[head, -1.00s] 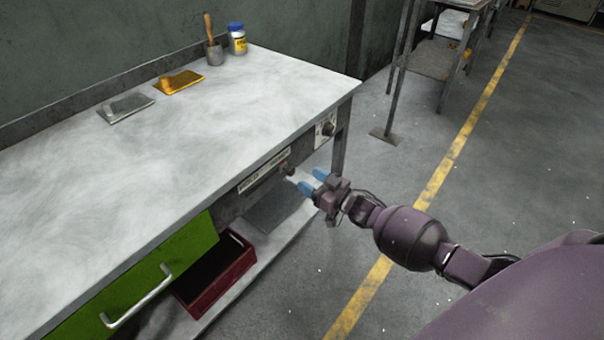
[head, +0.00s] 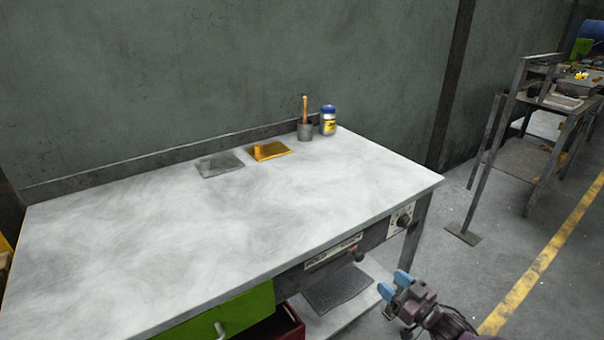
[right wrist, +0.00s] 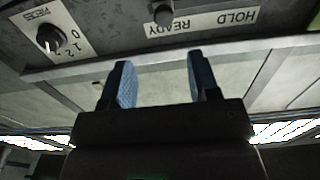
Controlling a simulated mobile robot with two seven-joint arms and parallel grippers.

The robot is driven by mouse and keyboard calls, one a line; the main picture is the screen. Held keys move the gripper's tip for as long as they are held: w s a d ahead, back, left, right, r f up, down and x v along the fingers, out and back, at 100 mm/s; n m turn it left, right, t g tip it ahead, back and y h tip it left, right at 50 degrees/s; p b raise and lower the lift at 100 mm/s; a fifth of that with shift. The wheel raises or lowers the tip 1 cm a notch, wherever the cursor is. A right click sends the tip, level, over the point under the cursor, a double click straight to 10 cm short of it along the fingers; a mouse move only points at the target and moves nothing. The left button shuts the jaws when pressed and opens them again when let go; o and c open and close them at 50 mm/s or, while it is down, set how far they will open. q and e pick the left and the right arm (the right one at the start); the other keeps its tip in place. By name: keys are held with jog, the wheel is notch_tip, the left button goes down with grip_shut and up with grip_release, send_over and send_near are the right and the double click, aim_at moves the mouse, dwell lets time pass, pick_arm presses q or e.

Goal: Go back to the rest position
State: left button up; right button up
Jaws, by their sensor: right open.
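My right gripper (head: 394,286) is open and empty at the lower right of the head view, in front of the right end of the workbench (head: 130,230). In the right wrist view its two blue fingertips (right wrist: 160,84) stand apart with nothing between them. Beyond them is the bench's front panel, with the HOLD/READY label (right wrist: 212,24), a dark lever knob (right wrist: 162,13) and a rotary dial (right wrist: 50,38). The gripper appears apart from the panel. My left gripper is not in view.
On the bench stand a grey plate (head: 220,164), a golden plate (head: 270,151), a pot with a wooden-handled tool (head: 305,129) and a blue-lidded jar (head: 328,121). Below are a green drawer (head: 225,315) and red crate (head: 290,325). A metal rack (head: 530,160) stands right; open floor lies between.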

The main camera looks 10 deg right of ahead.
jog(key=s+a+r+n+g+h+p, duration=0.1)
jog(key=s+a+r+g+h+p, duration=0.2)
jog(key=s+a, duration=0.4)
pick_arm(q)
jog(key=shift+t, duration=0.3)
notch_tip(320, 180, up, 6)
jog(key=p, duration=0.4)
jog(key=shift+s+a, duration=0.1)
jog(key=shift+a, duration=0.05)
pick_arm(e)
jog(key=s+a+m+g+h, duration=0.1)
jog(key=s+m+g+h, duration=0.2)
jog(key=s, duration=2.1)
jog(key=shift+s+a+m, duration=0.2)
jog(key=shift+a+m, duration=0.1)
jog(key=shift+m, duration=0.1)
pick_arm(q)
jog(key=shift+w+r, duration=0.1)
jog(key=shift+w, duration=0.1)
